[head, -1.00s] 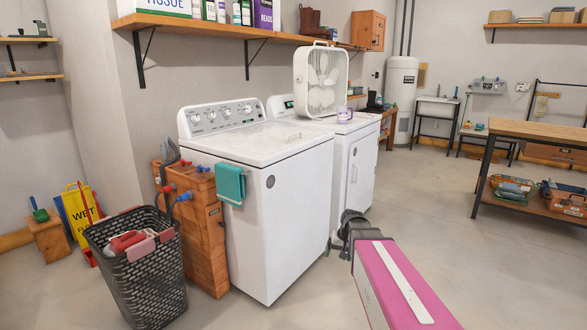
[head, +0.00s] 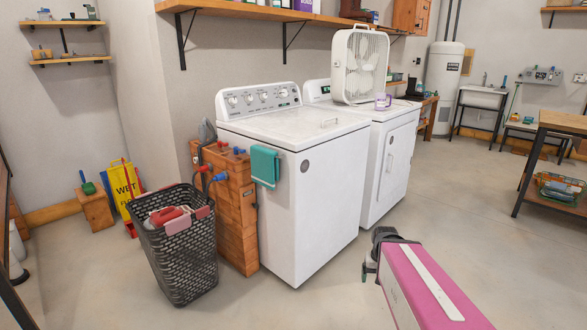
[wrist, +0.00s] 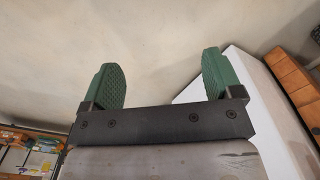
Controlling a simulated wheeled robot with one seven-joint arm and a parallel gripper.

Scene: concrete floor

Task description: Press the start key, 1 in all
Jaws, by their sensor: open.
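A white top-loading washer (head: 310,200) stands mid-picture in the head view, its lid shut. Its back panel (head: 258,98) carries several round knobs and small markings; I cannot make out a start key. A white dryer (head: 389,172) stands just right of it, its panel (head: 318,90) showing a small green display and partly hidden by a fan. My gripper (head: 368,268) is out in front of the machines, low over the floor, apart from both. In the wrist view its two green fingers (wrist: 160,78) are spread wide with nothing between them.
A white box fan (head: 359,66) and a purple-and-white mug (head: 383,101) stand on the dryer. A dark laundry basket (head: 180,255) and a wooden pipe box (head: 236,210) stand left of the washer. A wooden shelf (head: 230,7) overhangs. The floor in front is clear.

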